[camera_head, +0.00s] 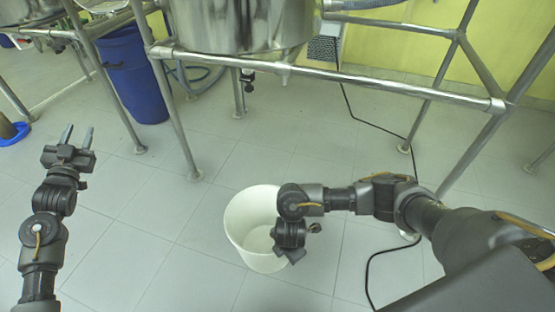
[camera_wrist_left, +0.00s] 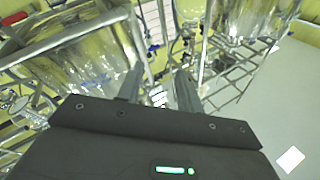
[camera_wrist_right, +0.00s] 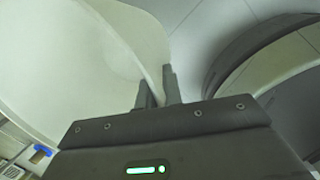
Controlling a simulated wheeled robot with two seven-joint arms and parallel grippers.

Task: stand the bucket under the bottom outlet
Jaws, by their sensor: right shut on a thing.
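The white bucket (camera_head: 240,222) is in the lower middle of the head view, in front of the steel frame, its mouth up and a little tilted in the picture. My right gripper (camera_head: 290,253) is at its right side. In the right wrist view my right gripper (camera_wrist_right: 157,88) has its fingers on either side of the bucket's rim (camera_wrist_right: 153,62), shut on it. The steel vessel (camera_head: 240,25) hangs above and behind the bucket. Small fittings (camera_head: 283,73) show below it; I cannot tell which is the outlet. My left gripper (camera_head: 78,134) is open and empty at the left.
A steel rail (camera_head: 340,78) and slanting legs (camera_head: 173,120) stand between the bucket and the floor under the vessel. A blue bin (camera_head: 132,75) stands behind at the left. A black cable (camera_head: 372,270) lies on the floor at the right. The tiles left of the bucket are clear.

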